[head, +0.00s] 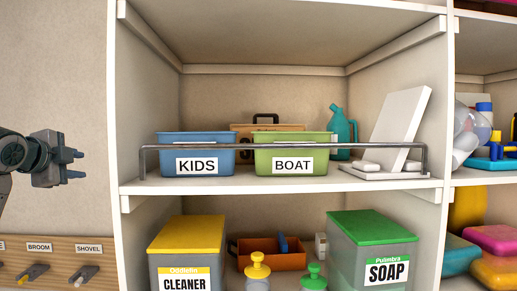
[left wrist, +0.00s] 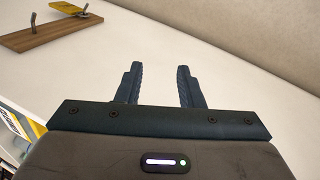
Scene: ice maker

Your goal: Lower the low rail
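A thin grey metal rail (head: 285,146) runs across the front of the middle shelf (head: 290,184) in the head view. It stands raised, with its bent ends coming down near the left and right sides of the shelf. My left gripper (head: 78,164) is left of the shelf unit, apart from the rail, at about the height of the middle shelf. In the left wrist view its two fingers (left wrist: 159,85) are spread with nothing between them. My right gripper shows in neither view.
Behind the rail stand a blue KIDS bin (head: 191,143), a green BOAT bin (head: 300,160), a teal bottle (head: 341,130) and a white tilted panel (head: 398,125). Below are a CLEANER box (head: 186,240) and a SOAP box (head: 370,240). A hook board (head: 50,252) hangs at lower left.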

